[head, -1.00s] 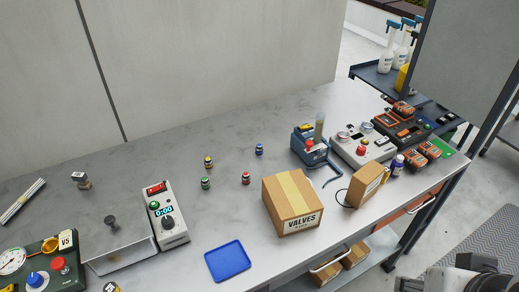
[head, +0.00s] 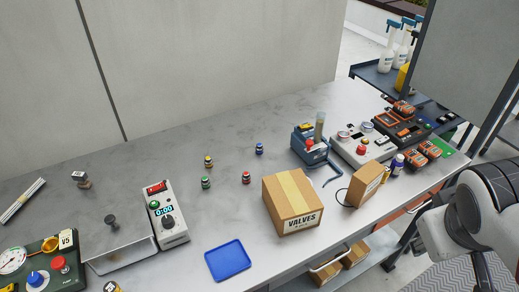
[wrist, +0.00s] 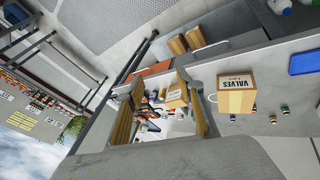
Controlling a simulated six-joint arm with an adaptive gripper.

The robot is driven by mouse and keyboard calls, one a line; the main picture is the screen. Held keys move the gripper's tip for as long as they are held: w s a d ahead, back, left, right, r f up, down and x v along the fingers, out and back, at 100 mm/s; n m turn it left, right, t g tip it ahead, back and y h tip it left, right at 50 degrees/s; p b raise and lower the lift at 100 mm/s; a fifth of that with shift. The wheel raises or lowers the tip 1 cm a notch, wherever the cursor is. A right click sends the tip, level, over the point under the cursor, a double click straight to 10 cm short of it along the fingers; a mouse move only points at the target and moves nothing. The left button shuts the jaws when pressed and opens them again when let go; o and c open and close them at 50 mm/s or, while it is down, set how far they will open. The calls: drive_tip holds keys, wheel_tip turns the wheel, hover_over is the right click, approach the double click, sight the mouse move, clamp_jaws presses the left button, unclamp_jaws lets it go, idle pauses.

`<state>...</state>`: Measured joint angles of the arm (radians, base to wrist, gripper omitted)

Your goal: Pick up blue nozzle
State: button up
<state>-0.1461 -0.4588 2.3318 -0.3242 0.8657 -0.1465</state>
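The blue nozzle (head: 259,149) stands upright on the grey bench in the head view, behind the valves box and apart from the other nozzles. A red nozzle (head: 246,178), a green nozzle (head: 206,183) and a yellow-banded nozzle (head: 208,161) stand near it. In the head view only my arm shows, at the lower right.
The valves box (head: 292,203) stands right of the nozzles. A blue tray (head: 228,261) lies at the front edge. A small box (head: 367,186), a blue-grey device (head: 309,147) and battery chargers crowd the right end. The bench behind the nozzles is clear.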

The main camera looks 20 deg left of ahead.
drive_tip(key=w+a+f+n+t+h, duration=0.1)
drive_tip(key=w+a+f+n+t, duration=0.1)
drive_tip(key=w+a+n, duration=0.8)
drive_tip(key=w+a+f+n+t+h, duration=0.1)
drive_tip(key=w+a+f+n, duration=0.3)
drive_tip(key=w, duration=1.1)
drive_tip(key=n+t+y, duration=0.4)
drive_tip(key=n, duration=1.3)
approach(259, 148)
drive_tip(key=shift+x, duration=0.9)
drive_tip(key=shift+a+f, duration=0.1)
drive_tip(key=shift+x, duration=1.25)
drive_tip(key=shift+x, duration=2.6)
